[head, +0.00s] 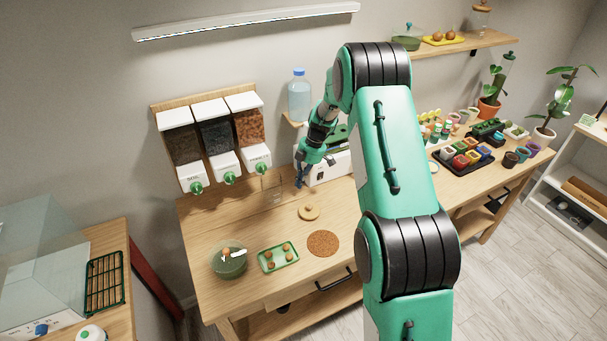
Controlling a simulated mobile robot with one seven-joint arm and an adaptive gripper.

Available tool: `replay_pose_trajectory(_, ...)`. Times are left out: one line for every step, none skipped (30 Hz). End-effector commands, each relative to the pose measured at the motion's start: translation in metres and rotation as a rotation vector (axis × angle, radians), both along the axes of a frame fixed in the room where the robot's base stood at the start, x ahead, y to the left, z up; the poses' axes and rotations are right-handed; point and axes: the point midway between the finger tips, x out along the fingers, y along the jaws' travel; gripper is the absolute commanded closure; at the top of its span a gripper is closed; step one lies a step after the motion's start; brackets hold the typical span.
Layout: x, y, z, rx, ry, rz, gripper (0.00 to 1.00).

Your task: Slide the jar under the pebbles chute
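Three wall dispensers with white lids and green knobs hang above the left of the wooden table. The right one (249,126) holds reddish-brown pieces; its label is too small to read surely, but it looks like the pebbles chute. A faint clear glass jar (271,187) seems to stand upright on the table, below and slightly right of that dispenser's knob (262,166). My gripper (299,182) points down just right of the jar, low near the table. Whether it touches the jar, and how its fingers are set, I cannot make out.
A wooden lid (309,212), a round cork mat (323,243), a green tray (278,257) with several brown balls and a green bowl (229,261) lie in front. A white box (330,168) stands right of my gripper. Table left of the jar is clear.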

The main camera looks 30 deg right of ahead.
Motion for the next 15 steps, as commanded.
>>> replay_pose_trajectory(0.000,0.003,-0.010,0.001,0.003,0.001,1.00)
replay_pose_trajectory(0.000,0.004,-0.014,0.000,0.002,0.001,1.00)
replay_pose_trajectory(0.000,0.006,-0.020,0.000,0.001,0.000,1.00)
replay_pose_trajectory(0.001,0.008,-0.021,0.000,0.000,0.001,1.00)
replay_pose_trajectory(0.002,0.014,-0.019,-0.001,-0.001,0.002,1.00)
replay_pose_trajectory(0.003,0.019,-0.019,0.000,0.000,0.001,1.00)
replay_pose_trajectory(0.003,0.023,-0.019,0.000,0.001,0.001,1.00)
replay_pose_trajectory(0.003,0.027,-0.019,0.000,0.001,0.001,1.00)
replay_pose_trajectory(0.004,0.031,-0.019,0.000,0.001,0.001,1.00)
replay_pose_trajectory(0.004,0.033,-0.019,0.000,0.001,0.001,1.00)
replay_pose_trajectory(0.004,0.036,-0.019,0.000,0.001,0.001,1.00)
replay_pose_trajectory(0.005,0.038,-0.019,0.000,0.000,0.000,1.00)
replay_pose_trajectory(0.005,0.040,-0.019,0.000,0.000,0.000,1.00)
replay_pose_trajectory(0.005,0.041,-0.019,0.000,0.000,0.000,1.00)
replay_pose_trajectory(0.005,0.043,-0.019,0.000,0.000,0.000,1.00)
